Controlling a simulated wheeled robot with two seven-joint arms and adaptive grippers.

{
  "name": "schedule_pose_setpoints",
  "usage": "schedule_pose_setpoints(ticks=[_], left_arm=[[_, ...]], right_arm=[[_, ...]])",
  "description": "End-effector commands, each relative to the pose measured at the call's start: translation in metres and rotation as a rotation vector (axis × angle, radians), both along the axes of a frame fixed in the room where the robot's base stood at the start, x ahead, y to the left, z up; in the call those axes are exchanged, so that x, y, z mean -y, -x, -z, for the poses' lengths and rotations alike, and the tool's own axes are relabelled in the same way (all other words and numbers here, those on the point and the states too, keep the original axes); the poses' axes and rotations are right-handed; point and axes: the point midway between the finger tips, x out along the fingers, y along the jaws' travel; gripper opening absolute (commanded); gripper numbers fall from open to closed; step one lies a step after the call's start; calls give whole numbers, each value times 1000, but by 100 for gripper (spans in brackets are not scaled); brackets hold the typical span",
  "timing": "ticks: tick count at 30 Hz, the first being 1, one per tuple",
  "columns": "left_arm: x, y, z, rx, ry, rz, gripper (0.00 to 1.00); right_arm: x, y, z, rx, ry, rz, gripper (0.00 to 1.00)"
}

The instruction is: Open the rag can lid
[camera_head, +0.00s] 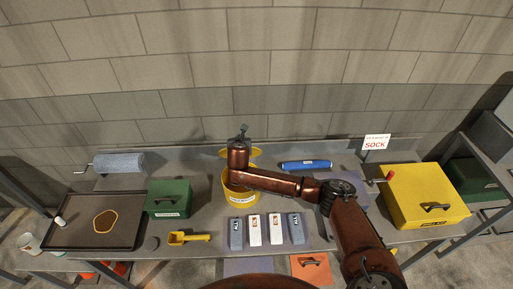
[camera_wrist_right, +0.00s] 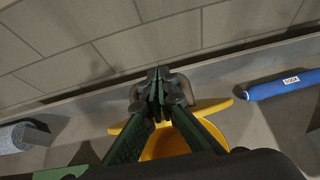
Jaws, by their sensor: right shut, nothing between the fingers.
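The yellow rag can (camera_head: 243,197) stands at the middle of the bench, partly hidden by my right arm. Its yellow lid (camera_head: 256,152) shows at the can's back, raised off the rim. In the right wrist view, the can (camera_wrist_right: 212,134) shows its open mouth below the gripper, with the lid's edge (camera_wrist_right: 211,107) behind it. My right gripper (camera_head: 240,133) is shut and empty above the back of the can, and it also shows in the wrist view (camera_wrist_right: 160,82). Whether its fingers touch the lid I cannot tell. My left gripper is not in view.
A green box (camera_head: 169,197) and yellow scoop (camera_head: 188,238) are left of the can. Several small packs (camera_head: 254,230) lie in front. A blue roll (camera_head: 306,165) and yellow box (camera_head: 424,195) are to the right. The wall (camera_head: 270,100) rises behind.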

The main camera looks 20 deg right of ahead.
Motion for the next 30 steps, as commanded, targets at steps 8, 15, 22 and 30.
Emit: schedule_pose_setpoints(ticks=[8,15,22,30], left_arm=[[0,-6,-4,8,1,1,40],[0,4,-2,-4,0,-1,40],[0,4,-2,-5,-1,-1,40],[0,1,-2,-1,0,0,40]], right_arm=[[0,-42,-6,-1,1,-13,0],[6,-59,-6,-1,0,-13,0],[8,-64,-6,-2,0,-13,0],[8,-64,-6,-2,0,-13,0]])
